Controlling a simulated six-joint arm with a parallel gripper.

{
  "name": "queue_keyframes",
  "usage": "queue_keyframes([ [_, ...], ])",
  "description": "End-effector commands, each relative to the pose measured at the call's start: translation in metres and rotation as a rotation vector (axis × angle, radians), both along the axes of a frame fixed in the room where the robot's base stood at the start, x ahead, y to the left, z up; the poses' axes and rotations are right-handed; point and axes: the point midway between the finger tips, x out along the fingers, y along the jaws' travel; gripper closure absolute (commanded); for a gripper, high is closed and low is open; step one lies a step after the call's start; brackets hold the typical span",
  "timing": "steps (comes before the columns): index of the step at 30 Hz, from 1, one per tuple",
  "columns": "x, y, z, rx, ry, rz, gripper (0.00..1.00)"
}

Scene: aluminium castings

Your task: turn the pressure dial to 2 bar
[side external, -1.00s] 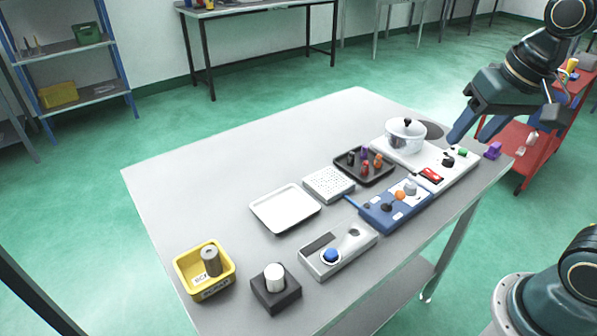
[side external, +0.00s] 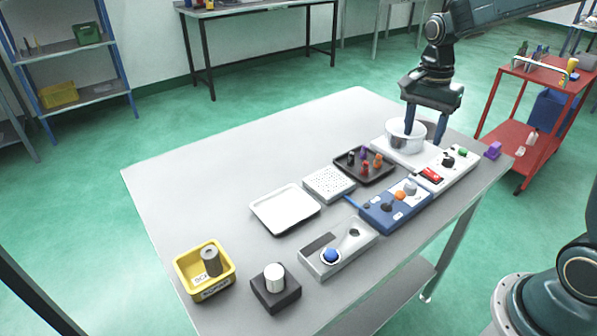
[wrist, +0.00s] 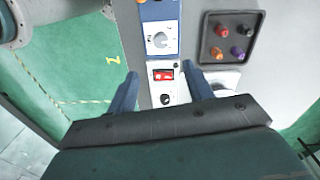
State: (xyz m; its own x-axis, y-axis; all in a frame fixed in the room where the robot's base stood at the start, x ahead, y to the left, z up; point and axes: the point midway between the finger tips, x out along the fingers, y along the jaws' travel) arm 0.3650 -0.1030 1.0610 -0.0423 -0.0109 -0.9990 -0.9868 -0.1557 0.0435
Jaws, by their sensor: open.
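A blue panel (side external: 372,217) carries a grey dial (side external: 410,187), an orange knob (side external: 399,195) and a dark knob (side external: 387,207). In the wrist view the grey dial (wrist: 160,40) sits on a pale scale plate; its numbers are too small to read. A white panel (side external: 457,172) beside it has a red switch (side external: 431,174), a black knob (side external: 448,162) and a green button (side external: 462,152). I cannot tell for certain which is the pressure dial. My gripper (side external: 424,136) is open and empty, pointing down by the pot, with the red switch (wrist: 163,75) between its fingers in the wrist view.
A pot (side external: 396,140) stands at the white panel's far end, partly hidden by my gripper. A dark tray (side external: 345,170) holds several coloured pegs. A white tray (side external: 285,208), a perforated block (side external: 328,183) and a yellow bin (side external: 203,286) stand leftward. The table's far left is clear.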

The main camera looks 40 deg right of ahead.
Motion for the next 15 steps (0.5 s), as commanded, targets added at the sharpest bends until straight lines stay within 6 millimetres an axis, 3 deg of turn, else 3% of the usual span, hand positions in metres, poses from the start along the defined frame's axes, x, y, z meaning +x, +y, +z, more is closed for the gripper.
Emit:
queue_keyframes([
  [15, 0.0047, -0.0050, -0.0129, 0.002, 0.018, -0.049, 0.49],
])
